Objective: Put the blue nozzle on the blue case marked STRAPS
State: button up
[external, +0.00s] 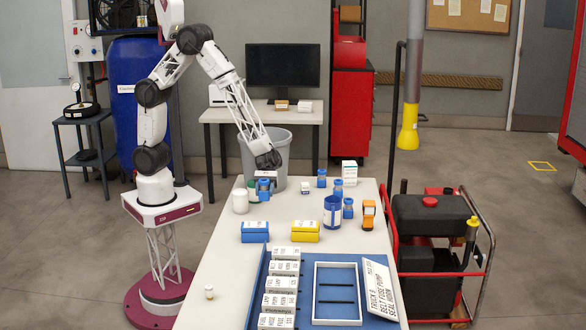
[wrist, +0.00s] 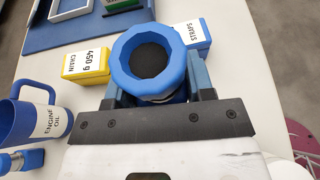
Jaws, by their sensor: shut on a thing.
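My gripper (wrist: 150,95) is shut on the blue nozzle (wrist: 126,62), a faceted ring with a dark opening turned towards the wrist camera. In the external view my gripper (external: 264,188) is above the table's far left part, and the nozzle is too small to make out clearly. The blue case marked STRAPS (external: 254,237) sits on the table, nearer the external camera than my gripper and apart from it. In the wrist view the case (wrist: 194,32) lies beyond the nozzle to the right, partly hidden by it.
A yellow case marked CHAIN (external: 305,237) stands beside the blue one. A blue ENGINE OIL jug (external: 331,220), several small blue bottles and a white jar (external: 240,206) stand nearby. A blue tray (external: 350,275) with white boxes fills the front right.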

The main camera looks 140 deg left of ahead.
jog(key=s+d, duration=0.9)
jog(key=d, duration=0.3)
jog(key=shift+s+d, duration=0.2)
jog(key=shift+s, duration=0.05)
jog(key=shift+w+f, duration=0.1)
jog(key=shift+w, duration=0.05)
send_over(255, 224)
jog(key=shift+w+d+f, duration=0.1)
jog(key=shift+f, duration=0.65)
jog(key=shift+f, duration=0.1)
jog(key=shift+f, duration=1.65)
jog(key=shift+f, duration=0.1)
